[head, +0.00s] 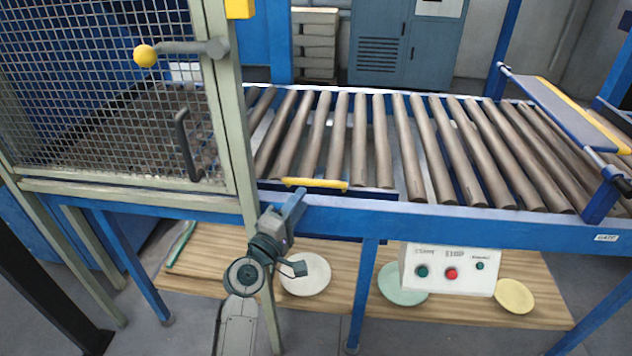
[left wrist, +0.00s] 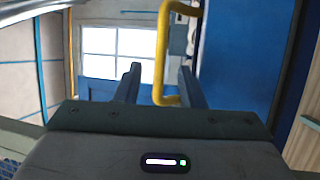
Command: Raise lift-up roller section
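The lift-up roller section (head: 336,140) is the left group of brown rollers, lying level with the rest of the conveyor. Its yellow handle (head: 318,184) is on the front edge, above the blue frame rail. My left gripper (head: 298,196) is just below and in front of the handle's left part. In the left wrist view, its two fingers (left wrist: 160,78) are apart, and the yellow handle (left wrist: 163,50) shows in the space between them, nearer the right finger. I cannot tell whether it is touched. My right gripper is in neither view.
A mesh guard door (head: 100,90) with a dark handle stands left of the rollers. Several plates (head: 305,274) lie on the wooden lower shelf. A hinged blue plate (head: 570,110) is at right.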

